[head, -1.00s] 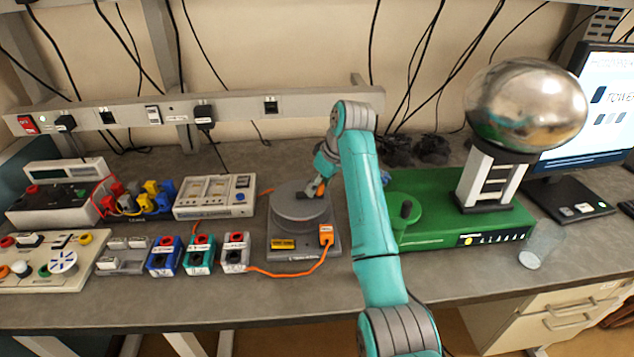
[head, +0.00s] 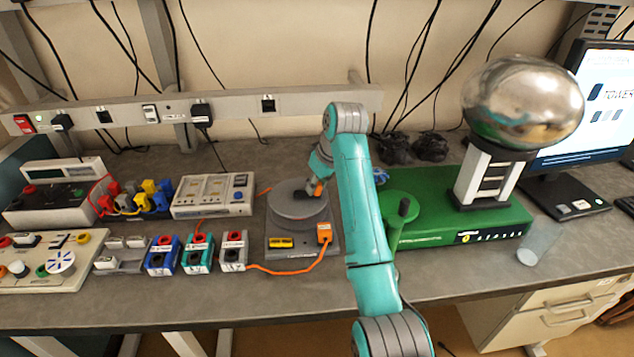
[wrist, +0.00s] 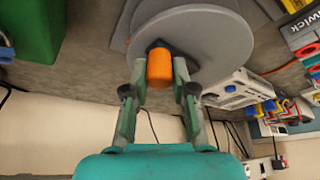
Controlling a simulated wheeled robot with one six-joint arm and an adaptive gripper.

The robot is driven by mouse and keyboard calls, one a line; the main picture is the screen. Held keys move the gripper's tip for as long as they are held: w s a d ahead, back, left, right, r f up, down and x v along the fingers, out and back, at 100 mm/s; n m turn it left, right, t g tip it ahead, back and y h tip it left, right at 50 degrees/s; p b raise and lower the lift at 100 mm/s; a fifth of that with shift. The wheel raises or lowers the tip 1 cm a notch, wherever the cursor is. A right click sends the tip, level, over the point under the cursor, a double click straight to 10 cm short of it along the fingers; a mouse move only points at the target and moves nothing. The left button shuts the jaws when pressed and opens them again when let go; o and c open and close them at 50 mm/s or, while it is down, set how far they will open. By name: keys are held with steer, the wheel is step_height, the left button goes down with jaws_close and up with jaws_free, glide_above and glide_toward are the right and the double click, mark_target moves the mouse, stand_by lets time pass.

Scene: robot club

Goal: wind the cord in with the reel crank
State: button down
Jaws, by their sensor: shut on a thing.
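The cord reel has a round grey drum (head: 290,213) on a dark grey base (head: 290,253). It also shows in the wrist view (wrist: 212,48). Its crank handle is an orange knob (wrist: 160,68) near the drum's rim, at the drum's back right in the head view (head: 318,190). My gripper (wrist: 160,88) is shut around the orange knob, one finger on each side. In the head view my gripper (head: 317,187) is small and partly hidden by my arm. The orange cord (head: 292,274) runs from a grey socket block to an orange plug (head: 324,233) at the base's right.
A green unit (head: 465,225) with a shiny dome (head: 524,100) stands right of the reel. Blue, teal and grey socket blocks (head: 197,254) are at the left. A white panel box (head: 213,195) stands behind them. A clear tumbler (head: 540,243) is near the front right edge.

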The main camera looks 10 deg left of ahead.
steer(key=s+m+h, duration=0.1)
steer(key=m, duration=0.1)
steer(key=s+m+t+h, duration=0.1)
steer(key=m, duration=0.2)
steer(key=shift+s+a+m, duration=0.2)
steer(key=shift+m, duration=0.1)
steer(key=m, duration=0.1)
steer(key=s+m+h, duration=0.1)
steer(key=shift+a+m, duration=0.3)
steer(key=shift+a, duration=0.05)
steer(key=m, duration=0.1)
steer(key=s+a+m+h, duration=0.1)
steer(key=m, duration=0.1)
steer(key=shift+m, duration=0.3)
steer(key=m, duration=0.1)
steer(key=a+m+h, duration=0.1)
steer(key=m, duration=0.1)
steer(key=s+m+h, duration=0.1)
steer(key=shift+a+m, duration=0.3)
steer(key=shift+a, duration=0.1)
steer(key=shift+a+m+g+h, duration=0.3)
steer(key=shift+a+m, duration=0.1)
steer(key=shift+m, duration=0.55)
steer(key=shift+a+m+g+h, duration=0.3)
steer(key=shift+a+m, duration=0.1)
steer(key=shift+m, duration=0.55)
steer(key=c, duration=0.9)
jaws_free()
steer(key=shift+c, duration=0.2)
